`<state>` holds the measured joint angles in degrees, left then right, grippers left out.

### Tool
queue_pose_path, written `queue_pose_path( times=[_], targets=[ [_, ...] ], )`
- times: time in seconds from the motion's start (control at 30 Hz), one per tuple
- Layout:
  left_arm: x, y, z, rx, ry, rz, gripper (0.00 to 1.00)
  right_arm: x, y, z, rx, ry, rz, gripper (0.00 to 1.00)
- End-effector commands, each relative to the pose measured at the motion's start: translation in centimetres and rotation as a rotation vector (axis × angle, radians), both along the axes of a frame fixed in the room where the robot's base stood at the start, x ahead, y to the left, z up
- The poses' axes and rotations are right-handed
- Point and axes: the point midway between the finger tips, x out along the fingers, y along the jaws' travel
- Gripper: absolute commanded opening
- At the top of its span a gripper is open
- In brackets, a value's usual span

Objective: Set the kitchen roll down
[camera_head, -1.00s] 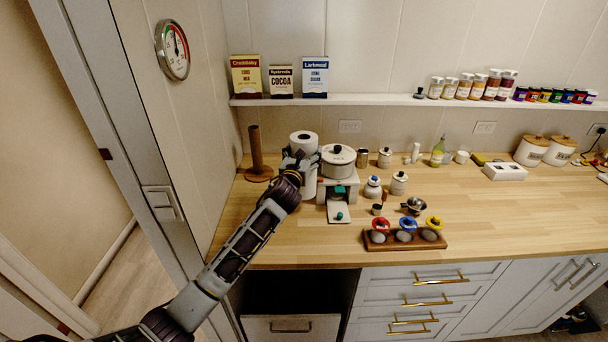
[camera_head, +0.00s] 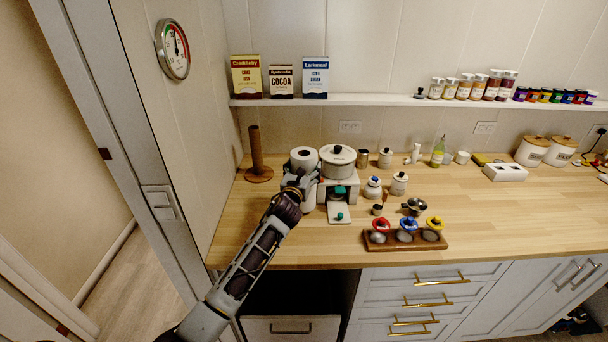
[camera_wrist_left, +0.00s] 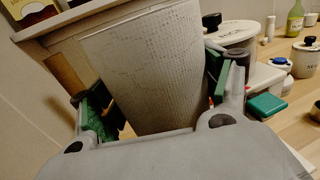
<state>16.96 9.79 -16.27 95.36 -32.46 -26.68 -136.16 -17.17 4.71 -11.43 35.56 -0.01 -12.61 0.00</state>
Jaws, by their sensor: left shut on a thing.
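The white kitchen roll (camera_head: 303,157) stands roughly upright at the back left of the wooden counter, in the head view. My left gripper (camera_head: 300,183) is shut on it from the front. In the left wrist view the roll (camera_wrist_left: 155,70) fills the space between the green-padded fingers of the left gripper (camera_wrist_left: 158,98). The gripper and arm hide part of the roll, and I cannot tell whether its base touches the counter. My right gripper is not in view.
A brown upright holder (camera_head: 256,155) stands just left of the roll. A white grinder-like appliance (camera_head: 338,180) with a lidded pot stands close on the right. Several jars and a wooden rack (camera_head: 405,240) are farther right. The counter front left is clear.

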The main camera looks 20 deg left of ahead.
Motion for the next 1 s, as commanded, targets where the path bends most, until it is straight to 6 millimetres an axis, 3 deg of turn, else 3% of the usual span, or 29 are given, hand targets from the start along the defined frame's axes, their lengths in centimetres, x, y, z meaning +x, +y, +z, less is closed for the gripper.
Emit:
queue_pose_path(
  times=[0.2,0.7,0.73,0.87,1.0],
  targets=[
    [0.0,0.0,-1.7,0.000,-0.001,0.000,0.35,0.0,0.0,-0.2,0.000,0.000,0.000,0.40],
    [0.0,0.0,-2.1,0.000,-0.002,-0.001,0.35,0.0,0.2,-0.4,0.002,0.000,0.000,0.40],
    [0.0,0.0,-2.2,0.000,-0.001,-0.001,0.79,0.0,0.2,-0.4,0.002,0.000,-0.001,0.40],
    [0.0,0.0,-2.1,0.000,-0.001,-0.001,0.96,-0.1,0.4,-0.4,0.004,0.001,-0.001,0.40],
    [0.0,0.0,-2.1,0.000,-0.001,-0.001,0.98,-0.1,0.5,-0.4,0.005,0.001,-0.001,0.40]
  ],
)
